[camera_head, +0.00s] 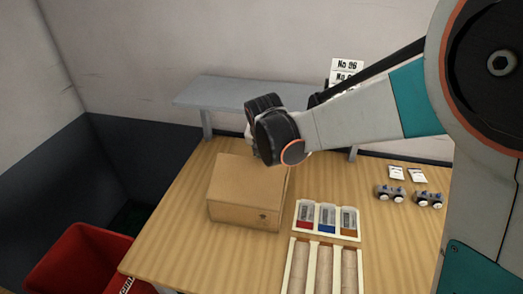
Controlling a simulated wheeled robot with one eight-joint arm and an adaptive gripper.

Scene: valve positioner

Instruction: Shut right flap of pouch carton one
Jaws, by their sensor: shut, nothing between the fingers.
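The cardboard carton (243,192) stands on the left part of the wooden table. Its top looks flat and closed from here, though its right edge lies partly behind my arm. I cannot make out a separate right flap. My gripper (252,142) is at the end of my arm, just behind and above the carton's far right edge. The black wrist joint covers most of it and only a pale part shows. It is shut and holds nothing that I can see. Whether it touches the carton is hidden.
A grey raised shelf (225,94) runs along the back. A white tray (327,220) with coloured compartments and a rack of tubes (322,268) stand right of the carton. Small valve devices (390,192) sit farther right. A red bin (80,262) stands off the table's left edge.

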